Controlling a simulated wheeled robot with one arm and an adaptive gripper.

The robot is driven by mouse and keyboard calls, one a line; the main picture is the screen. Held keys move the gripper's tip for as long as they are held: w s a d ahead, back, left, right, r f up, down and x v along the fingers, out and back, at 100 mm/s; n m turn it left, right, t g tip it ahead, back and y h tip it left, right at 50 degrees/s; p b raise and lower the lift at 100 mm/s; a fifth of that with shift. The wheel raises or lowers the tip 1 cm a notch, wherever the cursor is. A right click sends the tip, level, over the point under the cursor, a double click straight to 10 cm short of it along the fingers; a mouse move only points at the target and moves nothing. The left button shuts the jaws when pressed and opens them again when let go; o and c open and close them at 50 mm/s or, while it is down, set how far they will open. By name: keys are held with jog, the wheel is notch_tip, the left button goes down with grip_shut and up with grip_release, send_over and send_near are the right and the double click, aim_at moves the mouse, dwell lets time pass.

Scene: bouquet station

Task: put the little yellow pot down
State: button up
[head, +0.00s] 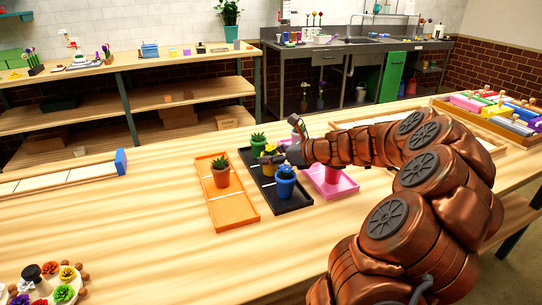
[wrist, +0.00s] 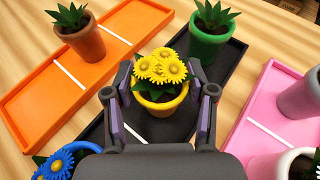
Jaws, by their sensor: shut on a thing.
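The little yellow pot (wrist: 162,105) holds yellow daisy-like flowers and stands upright between the two fingers of my gripper (wrist: 160,84), which is shut on it. Both show over the middle of the black tray (wrist: 229,75), between the green pot (wrist: 207,44) at the far end and the blue-flowered pot at the near end. In the head view the yellow pot (head: 270,169) is partly hidden, beside my gripper (head: 284,157). I cannot tell whether its base touches the tray.
The orange tray (head: 232,214) on the left holds a terracotta pot (head: 220,176). The blue pot (head: 285,189) stands at the black tray's near end. The pink tray (head: 342,186) on the right holds pots.

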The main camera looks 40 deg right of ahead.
jog(key=o, duration=1.2)
jog(key=shift+s+d+r, duration=0.2)
jog(key=shift+s, duration=0.05)
jog(key=v, duration=1.1)
jog(key=shift+s+r, duration=0.1)
jog(key=shift+s, duration=0.05)
